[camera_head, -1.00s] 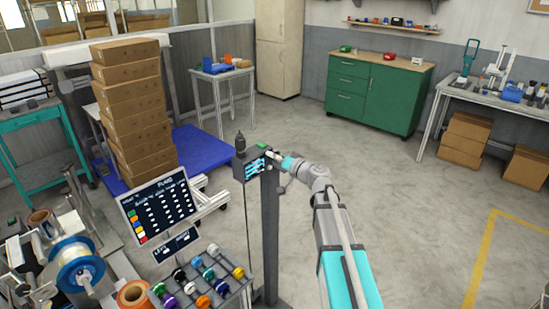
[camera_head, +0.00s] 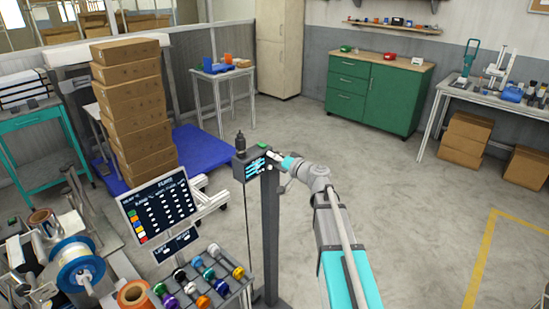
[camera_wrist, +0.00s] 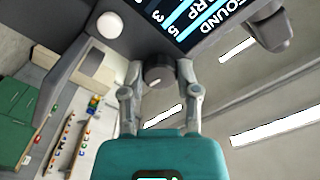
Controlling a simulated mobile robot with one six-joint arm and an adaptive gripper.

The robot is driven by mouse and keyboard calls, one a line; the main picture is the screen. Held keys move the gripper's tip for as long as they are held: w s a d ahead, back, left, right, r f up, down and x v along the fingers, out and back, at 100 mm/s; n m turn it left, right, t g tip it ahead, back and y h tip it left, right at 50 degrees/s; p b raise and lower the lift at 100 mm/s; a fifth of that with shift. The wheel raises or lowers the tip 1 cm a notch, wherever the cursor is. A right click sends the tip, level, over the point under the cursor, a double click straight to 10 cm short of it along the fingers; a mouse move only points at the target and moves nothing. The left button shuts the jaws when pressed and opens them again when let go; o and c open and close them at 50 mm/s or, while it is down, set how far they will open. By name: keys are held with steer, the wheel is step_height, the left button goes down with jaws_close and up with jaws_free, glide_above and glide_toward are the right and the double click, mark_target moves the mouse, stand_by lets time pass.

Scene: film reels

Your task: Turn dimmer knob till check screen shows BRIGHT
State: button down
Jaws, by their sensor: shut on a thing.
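The dimmer knob (camera_wrist: 159,72) is a dark round knob on the face of the control box, below the screen in the wrist view. My gripper (camera_wrist: 160,92) has its two grey fingers closed around the knob's sides. In the head view my gripper (camera_head: 273,157) meets the right side of the dark box (camera_head: 240,164) on its post. The check screen (camera_wrist: 200,18) is lit with blue bars and partly cut off; letters like "OUND", "RP" and digits 3 and 5 show. I cannot read BRIGHT on it. The same screen is small in the head view (camera_head: 255,168).
A round white button (camera_wrist: 109,25) sits beside the knob, and a dark bracket (camera_wrist: 270,30) juts out on the other side. A tilted board with a list (camera_head: 160,204) and a rack of coloured spools (camera_head: 205,280) stand left of the post. Floor to the right is clear.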

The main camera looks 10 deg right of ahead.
steer(key=shift+m, duration=0.3)
steer(key=m, duration=1.3)
steer(key=shift+m, duration=0.3)
steer(key=shift+c, duration=1.7)
jaws_free()
steer(key=shift+s+d, duration=0.1)
steer(key=v, duration=1.1)
steer(key=shift+s+d, duration=0.2)
steer(key=shift+s, duration=0.1)
